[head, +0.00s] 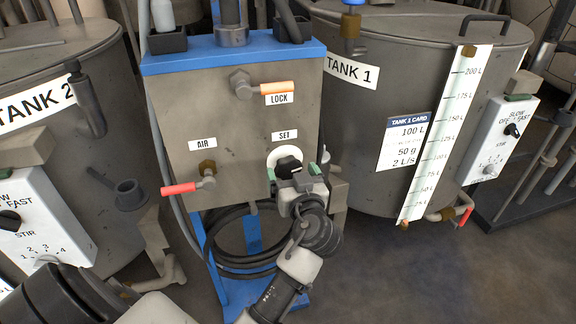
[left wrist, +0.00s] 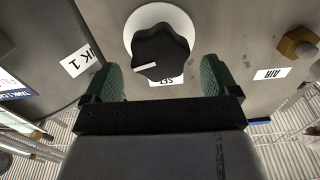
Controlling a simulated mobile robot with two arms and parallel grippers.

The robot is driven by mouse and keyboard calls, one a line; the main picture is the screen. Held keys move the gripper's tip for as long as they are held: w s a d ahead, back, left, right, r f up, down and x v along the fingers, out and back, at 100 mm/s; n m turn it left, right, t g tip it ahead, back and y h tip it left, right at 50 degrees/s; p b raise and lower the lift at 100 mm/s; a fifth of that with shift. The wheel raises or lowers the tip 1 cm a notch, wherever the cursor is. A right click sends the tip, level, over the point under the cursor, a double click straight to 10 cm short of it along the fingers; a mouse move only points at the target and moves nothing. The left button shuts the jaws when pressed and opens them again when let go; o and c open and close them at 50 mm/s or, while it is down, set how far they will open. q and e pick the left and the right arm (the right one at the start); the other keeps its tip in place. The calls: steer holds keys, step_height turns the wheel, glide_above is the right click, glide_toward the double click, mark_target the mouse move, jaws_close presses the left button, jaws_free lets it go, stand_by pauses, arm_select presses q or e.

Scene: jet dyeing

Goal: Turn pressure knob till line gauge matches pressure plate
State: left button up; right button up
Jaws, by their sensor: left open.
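The black lobed pressure knob (head: 289,166) sits on a white round plate under the SET label (head: 285,135) on the grey panel. It has a white pointer mark. My left gripper (head: 294,171) is in front of the panel, its green-tipped fingers open on either side of the knob. In the left wrist view the knob (left wrist: 160,54) lies ahead of and between the fingers (left wrist: 160,78), with gaps visible and no clear contact. The line gauge and a pressure plate cannot be made out. My right gripper is out of view.
An orange LOCK lever (head: 276,88) is above the knob and a red AIR lever (head: 180,188) to its left. Coiled black hose (head: 235,265) hangs below the panel. Tank 1 (head: 350,150) with its card (head: 404,142) stands right, tank 2 (head: 60,150) left.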

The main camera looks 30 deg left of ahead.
mark_target(290, 170)
arm_select(q)
steer(key=shift+x, duration=1.9)
steer(key=c, duration=0.9)
